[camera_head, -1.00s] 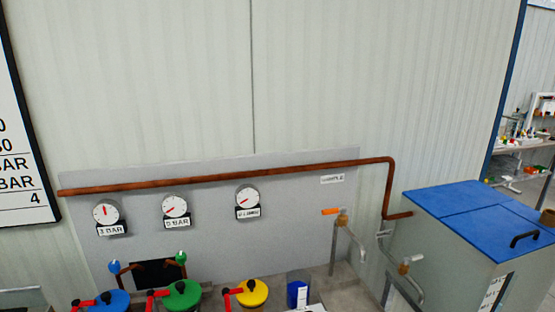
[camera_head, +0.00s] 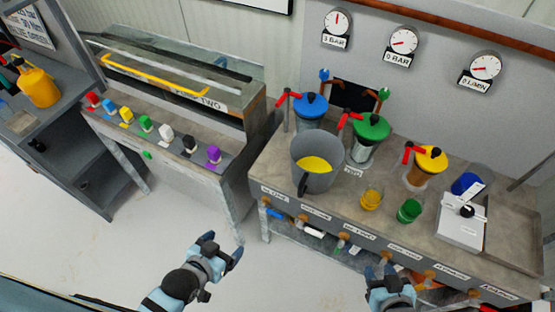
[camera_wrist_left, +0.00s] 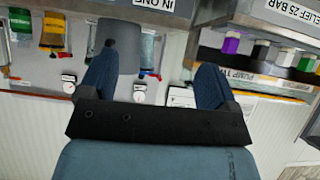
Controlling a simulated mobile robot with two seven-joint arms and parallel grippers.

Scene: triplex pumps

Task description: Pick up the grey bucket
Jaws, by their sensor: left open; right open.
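The grey bucket (camera_head: 315,166) stands upright on the pump bench's top, near its left end, with yellow content inside and a dark handle on its front side. My left gripper (camera_head: 222,252) is open and empty, in front of the bench and below and left of the bucket. In the left wrist view, the open fingers (camera_wrist_left: 152,85) spread apart, with a grey shape between and beyond them that seems to be the bucket (camera_wrist_left: 123,40). My right gripper (camera_head: 388,275) is in front of the bench, lower right of the bucket, with no object visible in it.
Blue, green and yellow lidded pumps (camera_head: 370,128) stand behind and right of the bucket. Small yellow (camera_head: 371,199) and green (camera_head: 409,211) containers and a white device (camera_head: 462,218) stand to the right. A tank unit with coloured knobs (camera_head: 165,133) is at left. Floor in front is clear.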

